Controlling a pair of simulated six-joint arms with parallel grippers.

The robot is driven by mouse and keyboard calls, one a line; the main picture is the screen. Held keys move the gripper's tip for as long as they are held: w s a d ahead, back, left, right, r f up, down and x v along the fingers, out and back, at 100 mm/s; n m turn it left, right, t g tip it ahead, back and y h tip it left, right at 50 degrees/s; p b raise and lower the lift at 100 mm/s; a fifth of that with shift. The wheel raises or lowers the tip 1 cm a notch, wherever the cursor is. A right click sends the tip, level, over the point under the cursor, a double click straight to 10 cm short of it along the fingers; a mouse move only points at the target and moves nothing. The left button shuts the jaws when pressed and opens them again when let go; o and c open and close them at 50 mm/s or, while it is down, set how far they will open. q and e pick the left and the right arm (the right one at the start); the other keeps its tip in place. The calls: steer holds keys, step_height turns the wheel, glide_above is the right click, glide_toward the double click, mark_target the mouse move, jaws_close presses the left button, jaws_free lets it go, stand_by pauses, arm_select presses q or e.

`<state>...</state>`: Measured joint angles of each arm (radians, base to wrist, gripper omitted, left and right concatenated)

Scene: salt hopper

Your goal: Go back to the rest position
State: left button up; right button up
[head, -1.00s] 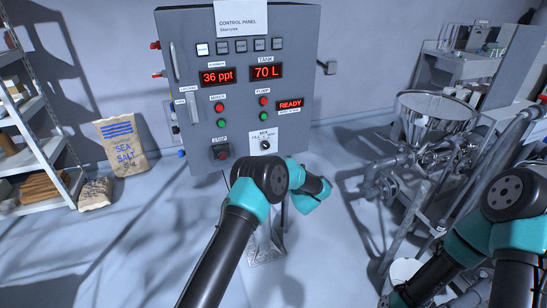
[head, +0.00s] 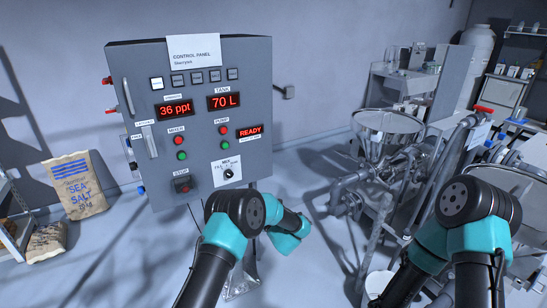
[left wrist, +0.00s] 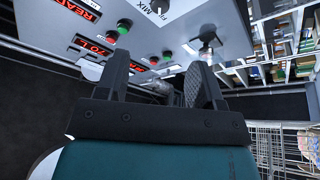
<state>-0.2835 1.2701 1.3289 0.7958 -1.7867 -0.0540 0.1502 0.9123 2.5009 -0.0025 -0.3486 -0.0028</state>
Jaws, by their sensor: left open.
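My left arm (head: 236,222) comes up from the bottom of the head view in front of the control panel (head: 262,105). Its teal wrist end (head: 288,238) is below and right of the panel's lower edge, and its fingers are hidden there. In the left wrist view my left gripper (left wrist: 160,65) has its two dark fingers apart with nothing between them. The panel face with a green button (left wrist: 124,26) and the MIX knob (left wrist: 158,6) shows beyond the fingers, clear of them. My right arm (head: 470,215) is bent at the lower right; its gripper is not in view.
The panel reads 36 ppt, 70 L and READY. A sea salt bag (head: 75,187) leans against the wall at left, with a smaller sack (head: 46,242) beside it. A metal hopper (head: 388,135) with pipes stands close to my right arm. Floor between panel and hopper is open.

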arm_select(q)
steer(key=s+a+f+m+g+h, duration=0.2)
steer(key=s+a+f+m+h, duration=0.2)
steer(key=s+f+m+h, duration=0.3)
steer(key=s+a+f+m+g+h, duration=0.1)
steer(key=s+a+f+m+h, duration=0.3)
steer(key=f+h, duration=0.5)
steer(key=s+f+m+g+h, duration=0.1)
steer(key=s+g, duration=0.2)
steer(key=s, duration=0.7)
steer(key=s+a+f+m+g+h, duration=0.1)
steer(key=s+g, duration=0.3)
steer(key=s, duration=0.6)
steer(key=s+f+m+g+h, duration=0.2)
steer(key=s+g, duration=0.2)
steer(key=s, duration=0.6)
steer(key=shift+a+f, duration=0.15)
steer(key=shift+f, duration=0.2)
